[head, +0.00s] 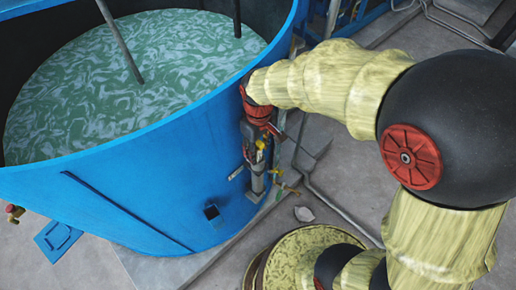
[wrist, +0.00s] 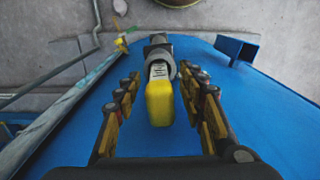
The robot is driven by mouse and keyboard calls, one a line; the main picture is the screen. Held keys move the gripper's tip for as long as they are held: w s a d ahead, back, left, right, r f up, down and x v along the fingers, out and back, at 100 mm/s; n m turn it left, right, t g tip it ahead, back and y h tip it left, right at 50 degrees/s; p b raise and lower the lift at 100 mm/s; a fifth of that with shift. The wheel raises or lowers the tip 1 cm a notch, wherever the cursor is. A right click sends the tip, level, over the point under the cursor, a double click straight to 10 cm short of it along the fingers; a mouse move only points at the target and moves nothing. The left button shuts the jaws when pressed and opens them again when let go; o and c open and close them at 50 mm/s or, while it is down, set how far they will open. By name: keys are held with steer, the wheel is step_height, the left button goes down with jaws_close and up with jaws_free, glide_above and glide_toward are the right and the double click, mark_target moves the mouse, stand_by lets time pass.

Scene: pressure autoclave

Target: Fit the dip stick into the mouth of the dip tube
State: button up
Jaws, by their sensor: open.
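The dip stick (wrist: 159,103) has a yellow block-shaped handle and a pale strip with dark marks. In the wrist view it lies between my fingers, its strip running into the grey round mouth of the dip tube (wrist: 158,50). How deep the strip sits is hidden. My gripper (wrist: 162,77) is open, with a finger on each side of the handle and a visible gap on the right. In the head view my gripper (head: 256,134) points down beside the blue vessel, over the upright grey tube (head: 257,183); a small yellow part shows there.
The blue vessel (head: 150,170) holds swirling green liquid, with dark rods (head: 120,42) standing in it. Brass valve fittings (head: 287,188) and a thin pipe (head: 335,205) lie right of the tube. A square blue stub (wrist: 238,48) juts from the vessel wall. Grey floor is partly clear.

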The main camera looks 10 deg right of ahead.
step_height(320, 180, up, 12)
stand_by(0.6)
steer(key=shift+d, duration=0.1)
stand_by(0.4)
steer(key=s+d+r+m+t+b, duration=0.1)
steer(key=s+d+m+t+b, duration=0.1)
steer(key=s+d, duration=0.4)
steer(key=s+d+r+m+t+b, duration=0.2)
steer(key=s+d+m+t, duration=0.1)
steer(key=s+d+m, duration=0.2)
steer(key=shift+s+d+r+t, duration=0.25)
steer(key=shift+s+d+t, duration=0.15)
steer(key=shift+s, duration=0.15)
